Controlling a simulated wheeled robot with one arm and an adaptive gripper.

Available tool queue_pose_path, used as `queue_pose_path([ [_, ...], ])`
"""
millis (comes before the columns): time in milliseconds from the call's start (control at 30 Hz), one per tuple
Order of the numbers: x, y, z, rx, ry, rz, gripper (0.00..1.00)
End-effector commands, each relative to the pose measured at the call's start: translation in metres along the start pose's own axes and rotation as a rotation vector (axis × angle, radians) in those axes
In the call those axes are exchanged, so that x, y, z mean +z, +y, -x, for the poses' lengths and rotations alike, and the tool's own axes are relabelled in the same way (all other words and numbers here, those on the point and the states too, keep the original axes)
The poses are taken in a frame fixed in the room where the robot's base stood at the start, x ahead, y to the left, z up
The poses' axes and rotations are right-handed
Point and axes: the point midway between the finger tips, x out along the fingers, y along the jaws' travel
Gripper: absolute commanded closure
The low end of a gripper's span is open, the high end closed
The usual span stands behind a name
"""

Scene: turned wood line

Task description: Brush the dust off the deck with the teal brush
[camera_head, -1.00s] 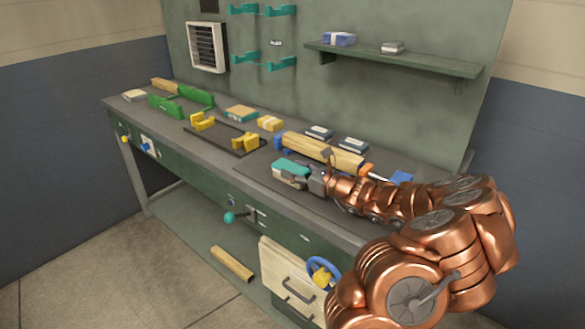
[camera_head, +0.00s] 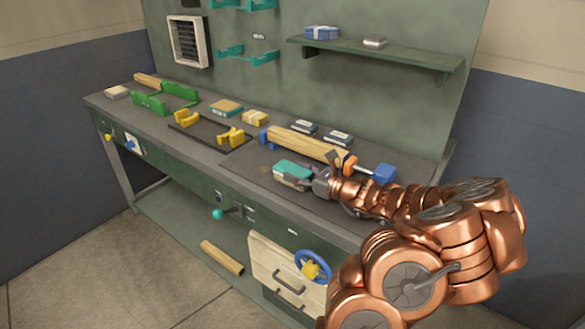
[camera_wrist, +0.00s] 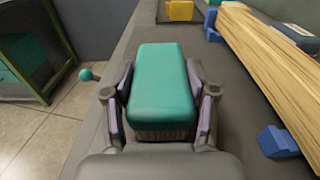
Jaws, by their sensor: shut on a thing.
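My gripper (camera_head: 308,178) is shut on the teal brush (camera_head: 293,171), over the dark deck (camera_head: 245,178) at the front right of the bench. In the wrist view the brush's teal block (camera_wrist: 160,80) sits between both fingers, with brownish bristles under it. I cannot tell whether the bristles touch the deck. A faint brownish patch, perhaps dust, shows on the deck just left of the brush. The deck under the brush is hidden.
A wooden bar (camera_head: 305,144) lies behind the brush, with a blue block (camera_head: 384,173) to its right. A black tray with yellow holders (camera_head: 230,136) and a green rack (camera_head: 150,104) stand further left. A blue handwheel (camera_head: 312,266) sticks out below the bench front.

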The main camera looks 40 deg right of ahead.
Motion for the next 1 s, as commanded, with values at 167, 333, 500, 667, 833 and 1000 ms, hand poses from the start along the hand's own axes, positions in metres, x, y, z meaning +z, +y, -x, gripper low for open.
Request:
queue_pose_path([
  [167,0.000,0.000,0.011,-0.001,0.001,-0.001,1.00],
  [333,-0.001,0.000,0.013,0.000,0.000,-0.001,1.00],
  [500,-0.003,0.001,0.008,0.001,0.001,0.001,1.00],
  [667,-0.002,0.000,-0.003,0.002,0.001,0.001,1.00],
  [833,-0.001,0.000,-0.016,0.002,0.002,0.001,1.00],
  [1000,0.000,0.000,-0.025,0.001,0.002,0.000,1.00],
])
